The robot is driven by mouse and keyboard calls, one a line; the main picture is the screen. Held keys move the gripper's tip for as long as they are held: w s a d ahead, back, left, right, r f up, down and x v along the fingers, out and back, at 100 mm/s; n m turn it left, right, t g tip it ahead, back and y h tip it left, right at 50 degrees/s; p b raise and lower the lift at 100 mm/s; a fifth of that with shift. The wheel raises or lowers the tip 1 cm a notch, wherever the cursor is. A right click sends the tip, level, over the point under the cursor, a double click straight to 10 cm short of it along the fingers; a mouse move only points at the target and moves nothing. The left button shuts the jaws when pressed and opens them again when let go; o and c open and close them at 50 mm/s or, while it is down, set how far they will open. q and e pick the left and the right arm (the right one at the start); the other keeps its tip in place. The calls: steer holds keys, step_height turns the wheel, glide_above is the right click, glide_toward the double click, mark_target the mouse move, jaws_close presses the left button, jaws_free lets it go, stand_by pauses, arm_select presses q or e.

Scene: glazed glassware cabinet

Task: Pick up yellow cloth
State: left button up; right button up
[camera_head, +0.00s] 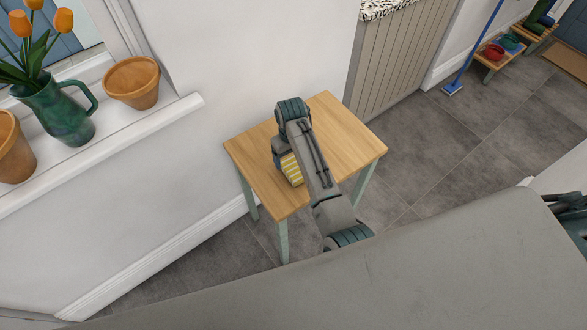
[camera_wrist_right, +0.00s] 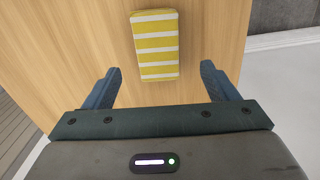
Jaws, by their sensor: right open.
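The yellow cloth (camera_head: 291,168) is a folded block with white stripes, lying on the wooden table in the head view. My right arm and wrist hang over the table and hide part of the cloth. In the right wrist view the cloth (camera_wrist_right: 155,45) lies upright in the picture, with its lower end between the fingers. My right gripper (camera_wrist_right: 157,70) is open and empty, with one finger to each side of the cloth and clear gaps between. My left gripper is not in view.
The small table (camera_head: 345,135) stands against a white wall and is otherwise bare. A windowsill (camera_head: 150,125) at left holds a green jug (camera_head: 62,112) of orange tulips and terracotta pots (camera_head: 133,83). A ribbed cabinet (camera_head: 400,55) stands behind the table.

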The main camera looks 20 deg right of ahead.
mark_target(294, 168)
steer(key=shift+f, duration=0.85)
steer(key=f, duration=0.1)
steer(key=f+p, duration=0.1)
steer(key=f, duration=0.1)
steer(key=f+p, duration=0.1)
steer(key=shift+s+d+f, duration=0.25)
steer(key=shift+f, duration=0.45)
steer(key=shift+c, duration=0.2)
steer(key=c, duration=1)
